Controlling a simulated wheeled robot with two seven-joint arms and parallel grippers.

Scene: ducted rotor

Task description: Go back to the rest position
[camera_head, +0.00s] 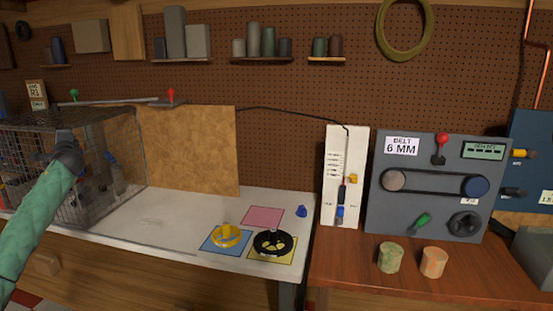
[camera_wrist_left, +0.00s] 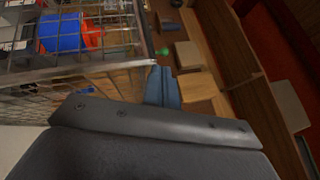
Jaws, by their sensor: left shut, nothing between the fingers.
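My left arm comes in from the left in the head view in a green sleeve. My left gripper (camera_head: 64,136) is raised in front of the wire cage (camera_head: 135,160) at the left end of the bench. In the left wrist view its fingers (camera_wrist_left: 163,85) are shut together and empty, close to the cage's top edge. My right gripper is in neither view.
A yellow ring (camera_head: 226,236) sits on a blue square and a black rotor (camera_head: 272,243) on a yellow square. A blue piece (camera_head: 301,211) lies nearby. A brown board (camera_head: 190,150) stands behind. The white bench's middle is clear. A belt panel (camera_head: 420,225) stands right.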

